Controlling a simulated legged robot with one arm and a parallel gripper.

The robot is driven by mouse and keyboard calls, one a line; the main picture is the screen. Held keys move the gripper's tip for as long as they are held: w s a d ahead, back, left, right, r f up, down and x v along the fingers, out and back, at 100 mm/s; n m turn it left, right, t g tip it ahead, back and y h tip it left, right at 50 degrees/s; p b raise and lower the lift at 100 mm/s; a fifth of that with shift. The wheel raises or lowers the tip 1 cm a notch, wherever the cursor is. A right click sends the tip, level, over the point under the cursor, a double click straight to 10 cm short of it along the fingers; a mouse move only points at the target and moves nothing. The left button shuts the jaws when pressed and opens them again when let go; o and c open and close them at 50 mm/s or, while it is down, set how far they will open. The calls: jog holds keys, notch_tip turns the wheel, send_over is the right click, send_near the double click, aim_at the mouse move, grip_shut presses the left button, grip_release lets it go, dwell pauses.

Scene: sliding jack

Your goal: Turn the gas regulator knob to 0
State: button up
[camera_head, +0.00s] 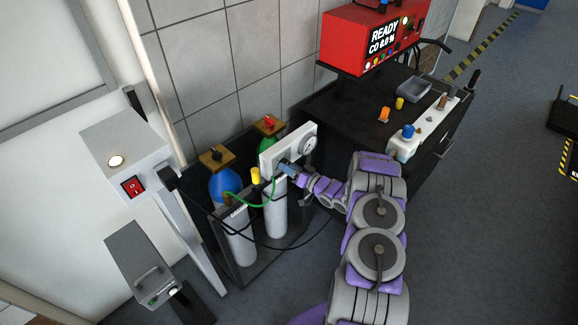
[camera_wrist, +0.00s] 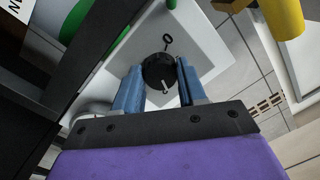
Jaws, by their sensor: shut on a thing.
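The gas regulator knob (camera_wrist: 158,70) is round and black with a white pointer line, on a white panel (camera_wrist: 205,45). In the wrist view the pointer line is toward the bottom, and a black ring-shaped mark shows on the panel above the knob. My gripper (camera_wrist: 156,82) has its blue fingers on both sides of the knob and is shut on it. In the head view my gripper (camera_head: 288,168) is at the lower front of the white regulator panel (camera_head: 277,152), and it hides the knob there. A round gauge (camera_head: 309,144) sits at the panel's right end.
A black bench (camera_head: 350,118) with a red CO display (camera_head: 372,38) is to the right. Grey floor is open at right.

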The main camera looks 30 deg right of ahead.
jog(key=n+h+b, duration=0.1)
jog(key=n+b, duration=0.2)
jog(key=n, duration=1)
jog(key=n+h+b, duration=0.1)
jog(key=n+b, duration=0.2)
jog(key=n, duration=1)
jog(key=shift+s+f+t+b, duration=0.1)
jog(key=shift+f+t+b, duration=0.05)
jog(key=shift+t+b, duration=0.25)
jog(key=shift+n, duration=0.3)
jog(key=o, duration=0.8)
jog(key=shift+o, duration=1.3)
jog(key=shift+d, duration=0.1)
